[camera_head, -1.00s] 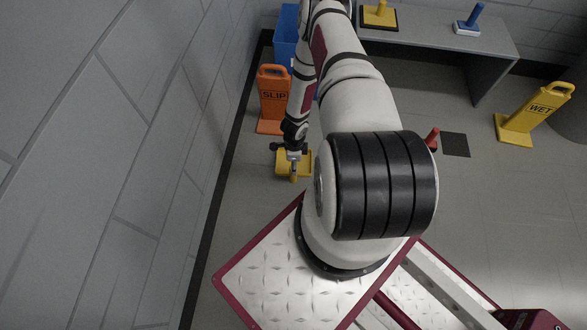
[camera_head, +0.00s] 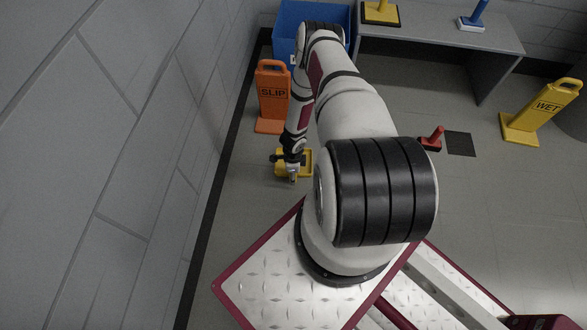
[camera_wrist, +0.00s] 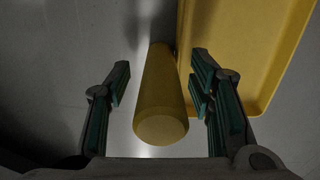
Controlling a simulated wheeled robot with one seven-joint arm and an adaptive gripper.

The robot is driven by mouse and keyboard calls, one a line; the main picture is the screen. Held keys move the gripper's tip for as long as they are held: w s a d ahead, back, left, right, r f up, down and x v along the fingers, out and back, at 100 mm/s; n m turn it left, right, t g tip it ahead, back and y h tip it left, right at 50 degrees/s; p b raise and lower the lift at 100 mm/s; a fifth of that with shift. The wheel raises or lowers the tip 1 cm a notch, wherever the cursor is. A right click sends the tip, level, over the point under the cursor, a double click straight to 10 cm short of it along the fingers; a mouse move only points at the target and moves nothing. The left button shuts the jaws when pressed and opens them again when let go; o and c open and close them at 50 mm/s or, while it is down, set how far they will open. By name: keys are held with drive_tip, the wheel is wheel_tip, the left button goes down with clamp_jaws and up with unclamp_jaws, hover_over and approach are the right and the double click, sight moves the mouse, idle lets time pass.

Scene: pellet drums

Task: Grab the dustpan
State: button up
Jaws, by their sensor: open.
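The yellow dustpan (camera_head: 304,164) lies on the floor to the left of my base, partly hidden by my wrist in the head view. In the wrist view its flat pan (camera_wrist: 245,45) fills the upper right, and its thick round handle (camera_wrist: 160,100) points toward the camera. My gripper (camera_head: 292,178) is open above the handle. In the wrist view my gripper (camera_wrist: 162,90) has its green-padded fingers on either side of the handle, with a gap on the left. The right finger is closer to it. I cannot tell the exact height between fingertips and handle.
An orange SLIP sign (camera_head: 272,98) stands beyond the dustpan near the left wall (camera_head: 130,130). A blue bin (camera_head: 290,25) and a grey bench (camera_head: 440,42) are at the back. A red-handled tool (camera_head: 432,138) and a yellow WET sign (camera_head: 540,110) stand on the right.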

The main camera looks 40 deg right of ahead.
clamp_jaws()
drive_tip(key=shift+r, duration=0.2)
